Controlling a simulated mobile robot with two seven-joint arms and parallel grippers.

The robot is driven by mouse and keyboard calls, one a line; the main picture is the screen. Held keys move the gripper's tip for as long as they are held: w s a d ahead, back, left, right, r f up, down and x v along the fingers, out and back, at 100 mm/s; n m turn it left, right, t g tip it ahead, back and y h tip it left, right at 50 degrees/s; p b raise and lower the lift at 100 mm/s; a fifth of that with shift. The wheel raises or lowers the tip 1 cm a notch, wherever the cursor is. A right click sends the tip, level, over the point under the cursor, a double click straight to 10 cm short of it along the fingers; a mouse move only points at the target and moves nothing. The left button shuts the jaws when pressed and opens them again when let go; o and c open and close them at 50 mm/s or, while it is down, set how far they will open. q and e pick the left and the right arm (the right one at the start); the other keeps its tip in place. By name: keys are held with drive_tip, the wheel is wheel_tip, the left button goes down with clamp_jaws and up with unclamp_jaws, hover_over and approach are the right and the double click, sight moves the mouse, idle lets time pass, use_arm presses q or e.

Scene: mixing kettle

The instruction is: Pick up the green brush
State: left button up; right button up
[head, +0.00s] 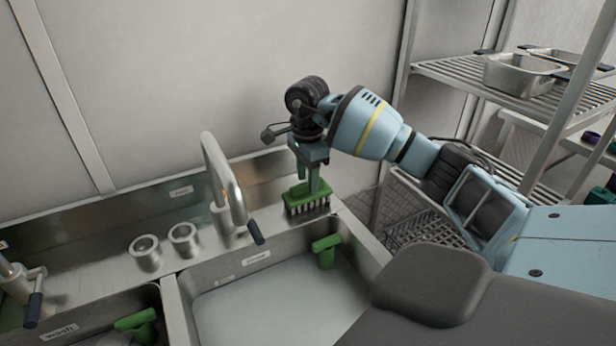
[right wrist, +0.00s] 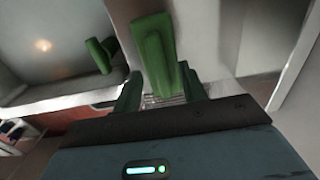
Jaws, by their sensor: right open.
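In the right wrist view the green brush (right wrist: 157,50) shows between and beyond the fingers (right wrist: 160,92). I cannot tell whether the fingers touch it. My left gripper is not in view.
A faucet (head: 222,180) stands left of the brush. A green T-shaped handle (head: 327,250) is in the right basin, and another (head: 136,319) is in the left basin. Two metal cups (head: 146,250) sit on the ledge. A wire rack (head: 425,238) and shelves stand to the right.

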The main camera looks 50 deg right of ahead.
drive_tip(key=shift+f, duration=0.65)
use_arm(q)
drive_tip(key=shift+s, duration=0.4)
use_arm(e)
clamp_jaws()
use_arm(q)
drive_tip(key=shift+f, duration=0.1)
use_arm(e)
drive_tip(key=shift+r, duration=0.15)
drive_tip(key=shift+r, duration=0.6)
wheel_tip(320, 180, up, 2)
drive_tip(key=shift+r, duration=0.1)
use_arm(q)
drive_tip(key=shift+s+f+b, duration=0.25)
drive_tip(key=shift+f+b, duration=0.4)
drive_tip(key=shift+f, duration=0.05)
use_arm(e)
drive_tip(key=s+a+r, duration=0.1)
drive_tip(key=s+a, duration=0.7)
drive_tip(key=s, duration=0.5)
drive_tip(key=shift+s+a+r, duration=0.15)
drive_tip(key=shift+s+a, duration=0.1)
drive_tip(key=shift+s, duration=0.05)
